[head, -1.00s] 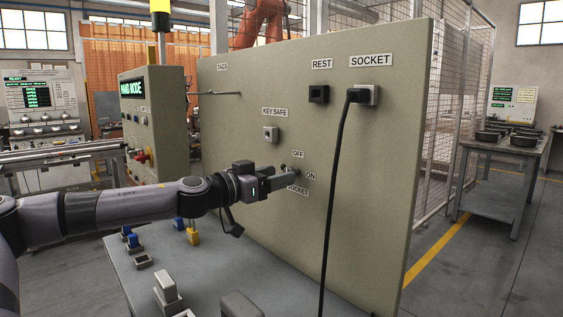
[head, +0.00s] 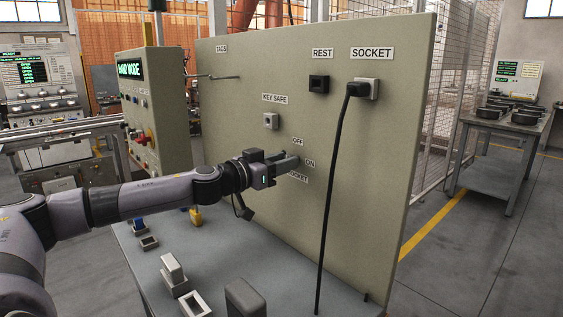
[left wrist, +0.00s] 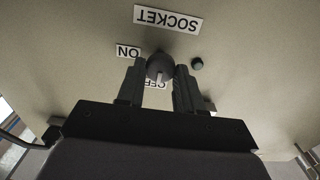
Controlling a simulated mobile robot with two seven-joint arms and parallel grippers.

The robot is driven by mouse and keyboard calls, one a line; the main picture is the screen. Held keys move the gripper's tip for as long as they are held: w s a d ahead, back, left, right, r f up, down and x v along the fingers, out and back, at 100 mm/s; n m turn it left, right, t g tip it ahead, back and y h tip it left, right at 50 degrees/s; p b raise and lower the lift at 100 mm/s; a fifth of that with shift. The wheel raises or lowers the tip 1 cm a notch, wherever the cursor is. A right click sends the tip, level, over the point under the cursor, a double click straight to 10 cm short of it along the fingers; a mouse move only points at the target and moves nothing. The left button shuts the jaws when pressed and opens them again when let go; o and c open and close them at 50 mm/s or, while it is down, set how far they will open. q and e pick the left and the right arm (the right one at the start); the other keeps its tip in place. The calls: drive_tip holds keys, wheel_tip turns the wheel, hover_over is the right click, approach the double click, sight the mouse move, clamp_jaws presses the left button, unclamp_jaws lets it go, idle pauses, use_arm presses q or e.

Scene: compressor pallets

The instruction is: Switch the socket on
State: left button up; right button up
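The socket switch is a round dark knob (left wrist: 160,67) with a pale pointer mark, on the large beige panel (head: 375,190). In the left wrist view, where the lettering is upside down, the mark points toward the partly covered OFF label (left wrist: 152,85). The ON label (left wrist: 128,52) is to the left and the SOCKET label (left wrist: 168,19) above. My left gripper (head: 296,160) reaches the panel; its fingers (left wrist: 160,78) lie along both sides of the knob with no clear gap. In the head view the fingers hide the knob. My right gripper is out of view.
A small dark green round part (left wrist: 197,63) sits close beside the right finger. A black plug and cable (head: 335,170) hang from the upper socket (head: 374,88), right of my gripper. A grey bench (head: 260,270) with small blocks stands below. The key safe (head: 271,121) is above left.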

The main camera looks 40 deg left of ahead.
use_arm(q)
drive_tip(key=c, duration=0.4)
drive_tip(key=shift+d+f+m+p, duration=0.1)
drive_tip(key=shift+m+p, duration=0.25)
drive_tip(key=shift+m, duration=4.15)
drive_tip(key=shift+d+f+m+p, duration=0.1)
drive_tip(key=shift+m+p, duration=0.2)
drive_tip(key=shift+m, duration=4.2)
drive_tip(key=o, duration=1)
